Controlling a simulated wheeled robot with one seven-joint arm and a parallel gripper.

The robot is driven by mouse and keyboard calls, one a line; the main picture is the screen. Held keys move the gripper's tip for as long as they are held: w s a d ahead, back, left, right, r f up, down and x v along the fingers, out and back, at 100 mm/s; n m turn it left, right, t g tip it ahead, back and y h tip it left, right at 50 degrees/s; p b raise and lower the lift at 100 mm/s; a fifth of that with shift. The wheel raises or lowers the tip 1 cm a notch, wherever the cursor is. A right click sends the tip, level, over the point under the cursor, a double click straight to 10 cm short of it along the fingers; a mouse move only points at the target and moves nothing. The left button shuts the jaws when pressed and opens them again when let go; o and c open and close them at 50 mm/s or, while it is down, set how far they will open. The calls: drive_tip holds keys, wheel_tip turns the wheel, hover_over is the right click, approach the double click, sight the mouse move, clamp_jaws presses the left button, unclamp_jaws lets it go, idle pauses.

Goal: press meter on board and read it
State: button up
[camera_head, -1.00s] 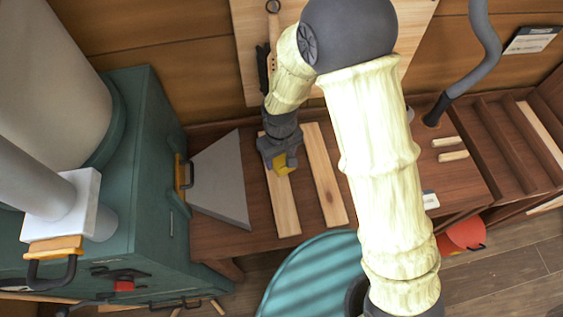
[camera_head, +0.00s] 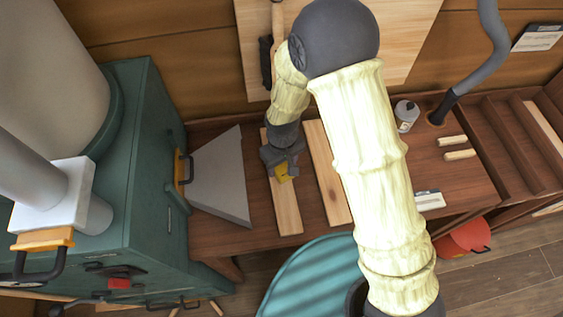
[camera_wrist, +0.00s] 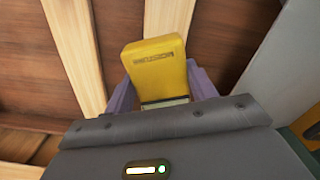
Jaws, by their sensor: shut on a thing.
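The yellow meter (camera_wrist: 158,66) is held between the purple fingers of my gripper (camera_wrist: 162,92) in the wrist view. Its small grey display strip shows at its lower edge, but I cannot read it. In the head view my gripper (camera_head: 283,165) is over the left light wooden board (camera_head: 287,205), with the yellow meter (camera_head: 284,172) under it. I cannot tell whether the meter touches the board. A second light board (camera_head: 328,180) lies to the right, apart from the first. In the wrist view a board (camera_wrist: 77,45) shows left of the meter and another (camera_wrist: 165,22) behind it.
The boards lie on a brown bench (camera_head: 220,240). A grey sloped plate (camera_head: 222,185) and a green cabinet (camera_head: 140,170) stand left. A small bottle (camera_head: 406,115), wooden pegs (camera_head: 455,148) and a white-labelled item (camera_head: 429,200) are right. A teal round thing (camera_head: 315,280) is in front.

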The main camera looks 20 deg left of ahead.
drive_tip(key=shift+f+b, duration=1.6)
drive_tip(key=shift+f, duration=0.9)
drive_tip(key=shift+f, duration=0.35)
idle(0.9)
drive_tip(key=shift+r+p, duration=2.8)
drive_tip(key=shift+r, duration=1.2)
